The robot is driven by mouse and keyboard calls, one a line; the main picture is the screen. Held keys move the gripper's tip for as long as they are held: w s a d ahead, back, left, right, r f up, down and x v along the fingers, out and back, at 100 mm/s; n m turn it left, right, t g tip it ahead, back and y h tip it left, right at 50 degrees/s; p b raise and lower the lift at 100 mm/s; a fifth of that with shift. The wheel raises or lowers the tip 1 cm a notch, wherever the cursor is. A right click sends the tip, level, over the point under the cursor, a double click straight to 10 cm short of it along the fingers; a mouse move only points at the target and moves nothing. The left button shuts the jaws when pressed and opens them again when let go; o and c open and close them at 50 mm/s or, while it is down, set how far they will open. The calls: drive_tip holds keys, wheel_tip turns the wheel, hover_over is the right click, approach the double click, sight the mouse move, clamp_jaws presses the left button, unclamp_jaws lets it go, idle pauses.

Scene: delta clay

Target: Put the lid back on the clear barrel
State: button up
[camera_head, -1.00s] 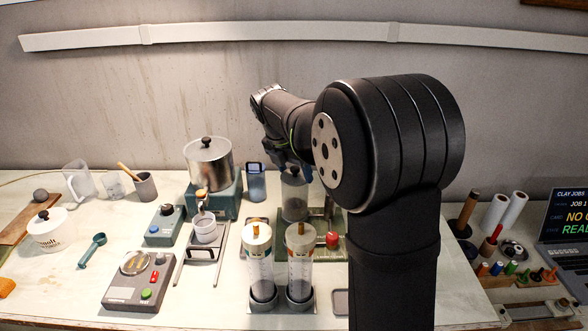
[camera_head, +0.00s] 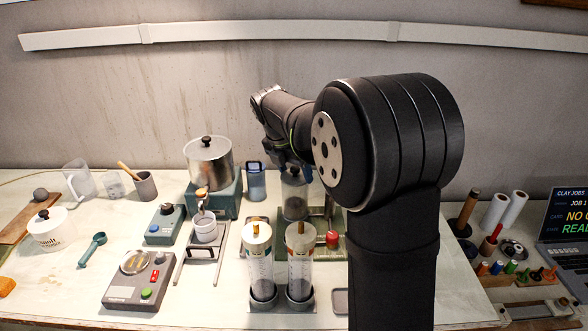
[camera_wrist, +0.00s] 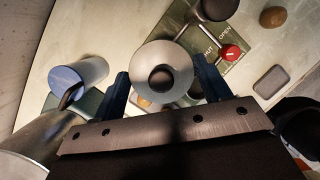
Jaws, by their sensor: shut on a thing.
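The clear barrel (camera_head: 295,207) stands upright on a green base behind the two tall tubes in the head view. The lid (camera_wrist: 178,62), a grey disc with a dark round knob, lies between the fingers of my gripper (camera_wrist: 160,86) in the wrist view. My gripper is shut on the lid over the barrel. In the head view the gripper's end is at the barrel's top, partly hidden by my arm. The lid hides the barrel's mouth in the wrist view, and I cannot tell whether the lid touches the rim.
The green base (camera_wrist: 222,72) carries a red knob (camera_wrist: 230,52) close to the barrel. A blue container (camera_head: 256,183) stands just left, with a metal pot (camera_head: 208,165) beyond it. Two capped clear tubes (camera_head: 261,272) (camera_head: 300,272) stand in front.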

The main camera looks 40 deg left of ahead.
idle(0.4)
drive_tip(key=o, duration=1.2)
drive_tip(key=shift+c, duration=0.2)
drive_tip(key=shift+r, duration=3.5)
clamp_jaws()
drive_tip(key=shift+f, duration=0.1)
